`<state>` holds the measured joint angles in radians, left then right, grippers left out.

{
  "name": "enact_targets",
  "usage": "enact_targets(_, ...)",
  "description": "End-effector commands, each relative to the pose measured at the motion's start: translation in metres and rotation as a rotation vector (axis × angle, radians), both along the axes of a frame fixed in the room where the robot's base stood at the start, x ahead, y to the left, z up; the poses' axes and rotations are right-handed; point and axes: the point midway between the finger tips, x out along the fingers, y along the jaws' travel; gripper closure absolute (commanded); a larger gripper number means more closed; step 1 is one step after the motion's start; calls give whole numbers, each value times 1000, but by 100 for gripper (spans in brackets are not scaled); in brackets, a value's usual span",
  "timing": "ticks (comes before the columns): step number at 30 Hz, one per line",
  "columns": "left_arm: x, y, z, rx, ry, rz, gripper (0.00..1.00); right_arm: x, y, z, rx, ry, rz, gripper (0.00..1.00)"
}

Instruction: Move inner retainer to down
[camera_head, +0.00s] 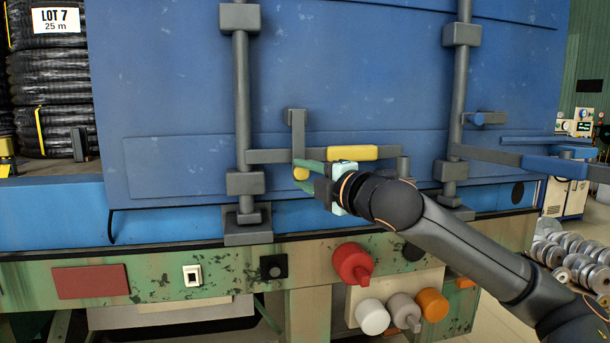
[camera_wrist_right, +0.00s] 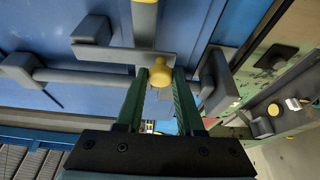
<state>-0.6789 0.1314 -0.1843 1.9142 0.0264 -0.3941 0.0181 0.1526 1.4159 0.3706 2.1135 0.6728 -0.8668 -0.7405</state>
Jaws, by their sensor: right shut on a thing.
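The inner retainer (camera_head: 298,133) is a grey upright bar below a small block on the blue door, with a yellow knob (camera_head: 301,174) at its lower end. It crosses the grey lever (camera_head: 268,156) of the yellow-gripped handle (camera_head: 352,153). My right gripper (camera_head: 308,178), with green fingers, comes from the right and is shut on the knob. The right wrist view shows the knob (camera_wrist_right: 160,75) between the fingertips and grey bars (camera_wrist_right: 125,55) just beyond. The fingers partly hide the knob in the head view. My left gripper is not in view.
Grey lock rods (camera_head: 242,100) and (camera_head: 459,90) run up the door (camera_head: 350,70). A blue-gripped handle (camera_head: 555,164) is at the right. Below are a red knob (camera_head: 352,263) and other round knobs on the green beam (camera_head: 215,265). Black hose coils (camera_head: 50,80) stand at the left.

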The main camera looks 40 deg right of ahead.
Motion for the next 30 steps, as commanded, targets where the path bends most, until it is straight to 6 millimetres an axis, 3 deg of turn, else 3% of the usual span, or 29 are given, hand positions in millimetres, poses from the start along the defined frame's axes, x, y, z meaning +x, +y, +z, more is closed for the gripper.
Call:
enact_targets(5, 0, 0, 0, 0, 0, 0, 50, 0, -1, 0, -3, 1, -5, 100)
enact_targets(6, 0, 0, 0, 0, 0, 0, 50, 0, -2, 0, -3, 1, -5, 62)
enact_targets(14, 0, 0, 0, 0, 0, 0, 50, 0, -1, 0, -1, 0, -4, 34)
enact_targets(23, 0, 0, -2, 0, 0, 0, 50, -1, 0, -1, 1, -1, -3, 34)
enact_targets(30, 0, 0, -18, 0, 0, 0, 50, -23, 3, -4, 3, -5, -1, 34)
